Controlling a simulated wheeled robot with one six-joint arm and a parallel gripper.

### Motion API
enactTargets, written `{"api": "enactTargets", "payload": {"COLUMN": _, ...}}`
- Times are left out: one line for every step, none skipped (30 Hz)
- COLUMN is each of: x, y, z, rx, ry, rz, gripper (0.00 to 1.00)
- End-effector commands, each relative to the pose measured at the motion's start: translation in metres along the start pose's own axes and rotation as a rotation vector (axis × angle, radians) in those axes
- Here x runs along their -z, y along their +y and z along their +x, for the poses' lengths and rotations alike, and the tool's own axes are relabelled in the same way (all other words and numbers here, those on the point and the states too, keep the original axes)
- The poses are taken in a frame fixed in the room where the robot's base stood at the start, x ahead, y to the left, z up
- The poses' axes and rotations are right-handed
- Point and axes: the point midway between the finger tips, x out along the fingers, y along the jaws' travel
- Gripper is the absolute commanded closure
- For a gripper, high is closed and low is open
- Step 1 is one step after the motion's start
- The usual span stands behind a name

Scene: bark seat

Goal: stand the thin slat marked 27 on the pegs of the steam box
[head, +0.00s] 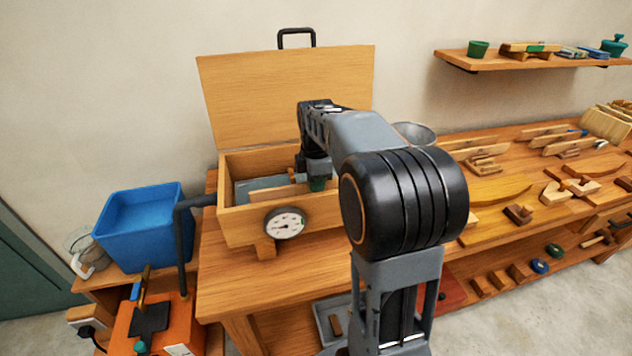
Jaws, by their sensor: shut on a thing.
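The steam box (240,226) is a wooden box with its lid (285,95) raised, on the bench left of centre. My gripper (317,184) points down into the box at its right part, with its fingertips partly hidden by the front wall. It is shut on a thin wooden slat (284,191), whose strip shows inside the box to the left of the fingers. The mark 27 cannot be read from here. The pegs are not visible, and I cannot tell whether the slat touches them.
A dial gauge (284,223) is on the box front. A blue tub (140,222) stands left, above an orange unit (158,326) with a dark pipe. A grey bowl (415,132) is behind my arm. Several wooden parts cover the bench at right, below a wall shelf (530,61).

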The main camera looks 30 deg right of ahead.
Motion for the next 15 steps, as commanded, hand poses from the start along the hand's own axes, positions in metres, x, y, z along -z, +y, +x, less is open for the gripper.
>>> {"api": "enactTargets", "payload": {"x": 0.0000, "y": 0.0000, "z": 0.0011, "rx": 0.000, "ry": 0.000, "rz": 0.000, "gripper": 1.00}}
{"api": "enactTargets", "payload": {"x": 0.0000, "y": 0.0000, "z": 0.0016, "rx": 0.000, "ry": 0.000, "rz": 0.000, "gripper": 1.00}}
{"api": "enactTargets", "payload": {"x": 0.0000, "y": 0.0000, "z": 0.0023, "rx": 0.000, "ry": 0.000, "rz": 0.000, "gripper": 1.00}}
{"api": "enactTargets", "payload": {"x": 0.0000, "y": 0.0000, "z": 0.0029, "rx": 0.000, "ry": 0.000, "rz": 0.000, "gripper": 1.00}}
{"api": "enactTargets", "payload": {"x": 0.0000, "y": 0.0000, "z": 0.0035, "rx": 0.000, "ry": 0.000, "rz": 0.000, "gripper": 1.00}}
{"api": "enactTargets", "payload": {"x": 0.0000, "y": 0.0000, "z": 0.0044, "rx": 0.000, "ry": 0.000, "rz": 0.000, "gripper": 1.00}}
{"api": "enactTargets", "payload": {"x": 0.0000, "y": -0.0001, "z": 0.0050, "rx": 0.000, "ry": 0.000, "rz": 0.000, "gripper": 1.00}}
{"api": "enactTargets", "payload": {"x": 0.0000, "y": -0.0001, "z": 0.0056, "rx": 0.001, "ry": 0.000, "rz": 0.000, "gripper": 1.00}}
{"api": "enactTargets", "payload": {"x": 0.0000, "y": 0.0000, "z": 0.0047, "rx": 0.000, "ry": 0.000, "rz": 0.000, "gripper": 0.86}}
{"api": "enactTargets", "payload": {"x": 0.0000, "y": 0.0000, "z": 0.0047, "rx": 0.000, "ry": 0.000, "rz": 0.000, "gripper": 0.83}}
{"api": "enactTargets", "payload": {"x": 0.0000, "y": 0.0000, "z": 0.0047, "rx": 0.000, "ry": 0.000, "rz": 0.000, "gripper": 0.80}}
{"api": "enactTargets", "payload": {"x": 0.0000, "y": 0.0000, "z": 0.0047, "rx": 0.000, "ry": 0.000, "rz": 0.000, "gripper": 0.76}}
{"api": "enactTargets", "payload": {"x": 0.0000, "y": 0.0000, "z": 0.0047, "rx": 0.000, "ry": 0.000, "rz": 0.000, "gripper": 0.74}}
{"api": "enactTargets", "payload": {"x": 0.0000, "y": 0.0000, "z": 0.0047, "rx": 0.000, "ry": 0.000, "rz": 0.000, "gripper": 0.71}}
{"api": "enactTargets", "payload": {"x": 0.0000, "y": 0.0000, "z": 0.0047, "rx": 0.000, "ry": 0.000, "rz": 0.000, "gripper": 0.67}}
